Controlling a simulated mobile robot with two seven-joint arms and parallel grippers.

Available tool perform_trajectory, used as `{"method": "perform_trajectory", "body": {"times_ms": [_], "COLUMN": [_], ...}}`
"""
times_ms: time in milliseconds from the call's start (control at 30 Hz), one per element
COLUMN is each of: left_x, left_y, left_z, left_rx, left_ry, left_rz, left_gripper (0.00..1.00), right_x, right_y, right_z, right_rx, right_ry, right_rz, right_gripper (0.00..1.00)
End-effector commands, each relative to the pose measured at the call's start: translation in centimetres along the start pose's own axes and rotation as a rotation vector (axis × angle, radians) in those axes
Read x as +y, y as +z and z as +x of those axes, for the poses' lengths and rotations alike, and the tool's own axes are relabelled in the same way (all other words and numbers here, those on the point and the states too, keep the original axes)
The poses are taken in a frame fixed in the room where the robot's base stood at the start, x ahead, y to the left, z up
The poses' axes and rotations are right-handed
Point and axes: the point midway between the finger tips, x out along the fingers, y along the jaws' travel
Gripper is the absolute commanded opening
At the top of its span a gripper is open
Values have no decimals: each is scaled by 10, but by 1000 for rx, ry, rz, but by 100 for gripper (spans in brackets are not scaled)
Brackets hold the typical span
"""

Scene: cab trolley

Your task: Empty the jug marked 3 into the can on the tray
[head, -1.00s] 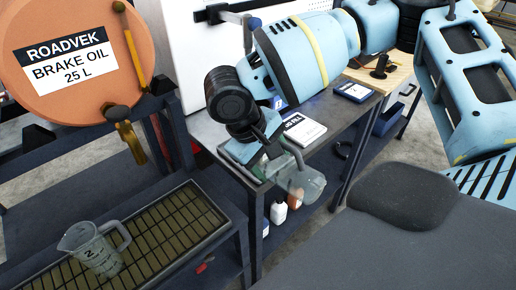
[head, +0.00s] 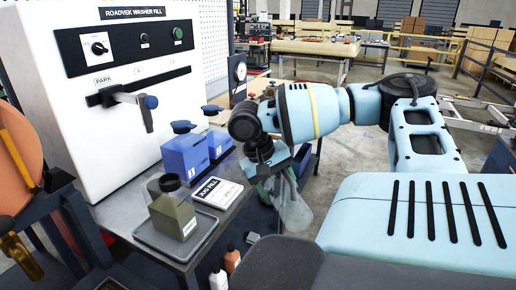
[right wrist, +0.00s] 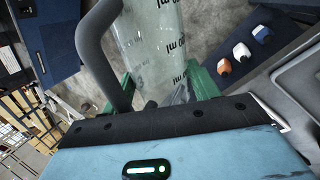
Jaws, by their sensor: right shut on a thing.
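A clear jug (head: 292,208) hangs at my right gripper (head: 270,172), just off the right edge of the bench. The right wrist view shows its clear wall (right wrist: 160,40) with "ml" marks and its grey handle (right wrist: 95,45). My right gripper is shut on the jug. My left gripper is not in view.
Blue containers (head: 185,155) and a card (head: 217,193) stand on the bench behind the can. The white washer-fill cabinet (head: 95,120) has a lever (head: 135,100) jutting out over the bench. An orange drum (head: 18,165) is at far left. Bottles (head: 218,279) stand below the bench.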

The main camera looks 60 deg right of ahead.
Motion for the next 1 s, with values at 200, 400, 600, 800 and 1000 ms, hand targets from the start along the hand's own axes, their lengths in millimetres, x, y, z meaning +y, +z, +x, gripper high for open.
{"method": "perform_trajectory", "body": {"times_ms": [200, 400, 600, 800, 1000], "left_x": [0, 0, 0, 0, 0], "left_y": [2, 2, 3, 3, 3], "left_z": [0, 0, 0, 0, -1], "left_rx": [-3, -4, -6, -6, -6], "left_ry": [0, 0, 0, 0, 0], "left_rz": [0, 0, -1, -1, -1], "left_gripper": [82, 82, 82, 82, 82], "right_x": [9, 12, 13, 12, 10], "right_y": [4, 7, 11, 14, 18], "right_z": [15, 24, 33, 41, 50], "right_rx": [-8, -11, -13, -15, -16], "right_ry": [-10, -5, -7, -8, -4], "right_rz": [53, 75, 94, 110, 122], "right_gripper": [35, 35, 35, 35, 35]}}
